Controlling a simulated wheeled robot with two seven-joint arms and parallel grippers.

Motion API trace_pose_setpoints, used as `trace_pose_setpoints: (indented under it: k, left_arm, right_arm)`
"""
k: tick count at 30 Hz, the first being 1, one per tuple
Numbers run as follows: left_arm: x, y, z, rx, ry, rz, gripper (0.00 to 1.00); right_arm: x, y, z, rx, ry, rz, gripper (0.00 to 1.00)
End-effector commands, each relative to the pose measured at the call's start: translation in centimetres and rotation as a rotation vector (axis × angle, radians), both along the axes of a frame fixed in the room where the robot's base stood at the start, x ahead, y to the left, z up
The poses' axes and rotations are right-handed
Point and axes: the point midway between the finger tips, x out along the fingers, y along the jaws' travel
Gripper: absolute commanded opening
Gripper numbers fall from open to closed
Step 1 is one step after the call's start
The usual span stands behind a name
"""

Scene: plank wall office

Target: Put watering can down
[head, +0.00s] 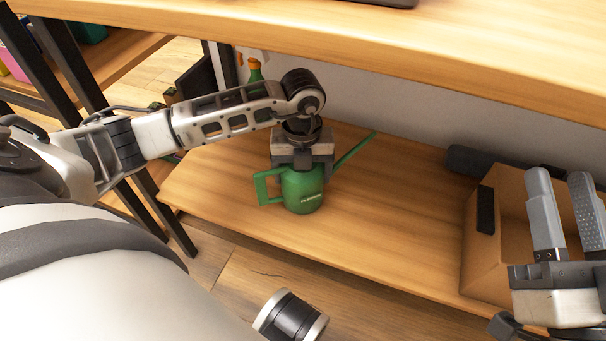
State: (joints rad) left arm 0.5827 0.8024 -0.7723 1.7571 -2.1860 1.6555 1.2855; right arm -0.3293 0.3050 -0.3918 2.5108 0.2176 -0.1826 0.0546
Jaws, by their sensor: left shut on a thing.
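The green watering can (303,194) is upright at the lower wooden shelf (230,207), its handle to the left and its long spout pointing up to the right. My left gripper (302,165) is above the can and shut on its top. The gripper hides the can's upper part. I cannot tell for certain whether the can's base touches the shelf. My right gripper (565,215) is at the right edge with its two fingers pointing up, apart and empty.
A cardboard box (482,240) stands on the shelf at the right, behind my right gripper. A wooden tabletop (420,45) hangs over the shelf. Dark metal posts and a side rack (75,65) are at the left. The shelf between can and box is clear.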

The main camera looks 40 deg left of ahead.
Motion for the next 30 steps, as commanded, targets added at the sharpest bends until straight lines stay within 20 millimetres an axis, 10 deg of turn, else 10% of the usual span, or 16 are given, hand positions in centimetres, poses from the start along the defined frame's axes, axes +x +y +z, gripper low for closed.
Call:
trace_pose_setpoints:
  k: [15,16,18,30]
  left_arm:
    - [0.2,0.1,-0.6,-0.001,-0.004,0.001,0.37]
    - [0.1,0.1,-0.6,0.0,-0.001,0.001,0.86]
    - [0.1,0.1,-0.6,0.0,-0.001,0.001,1.0]
    - [0.2,0.1,2.0,0.0,-0.004,0.002,1.0]
  right_arm:
    - [-0.1,0.0,1.1,-0.026,-0.106,-0.011,0.36]
    - [-0.1,0.0,1.2,-0.026,-0.111,-0.01,0.36]
    - [-0.1,0.0,1.3,-0.026,-0.11,-0.01,0.36]
    - [0.0,0.0,-0.4,0.011,0.058,0.002,0.36]
